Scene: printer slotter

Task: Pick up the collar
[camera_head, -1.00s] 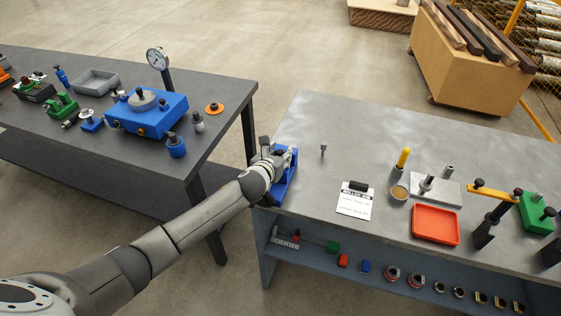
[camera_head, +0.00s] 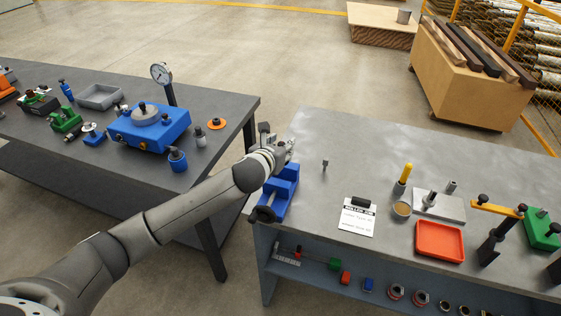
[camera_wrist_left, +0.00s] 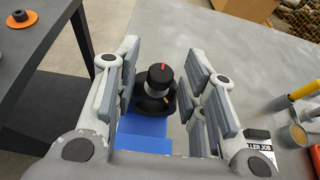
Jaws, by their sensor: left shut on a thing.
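My left gripper (camera_head: 284,148) is over the near-left corner of the right-hand bench, at the far end of a blue vise-like fixture (camera_head: 278,196). In the left wrist view, the left gripper's fingers (camera_wrist_left: 162,68) stand on both sides of a round part with a black, red-marked top (camera_wrist_left: 160,75) and a grey body, and are shut on it. A wider black round piece shows beneath it, with the blue fixture below. I cannot tell for certain whether the held part is the collar. In the head view my gripper hides it. My right gripper is not in view.
The right bench (camera_head: 320,135) holds a small upright pin (camera_head: 325,165), a label card (camera_head: 358,217), a yellow-handled tool (camera_head: 404,175) and a red tray (camera_head: 440,241). Several rings lie on its lower shelf. A gap separates it from the left bench (camera_head: 225,112).

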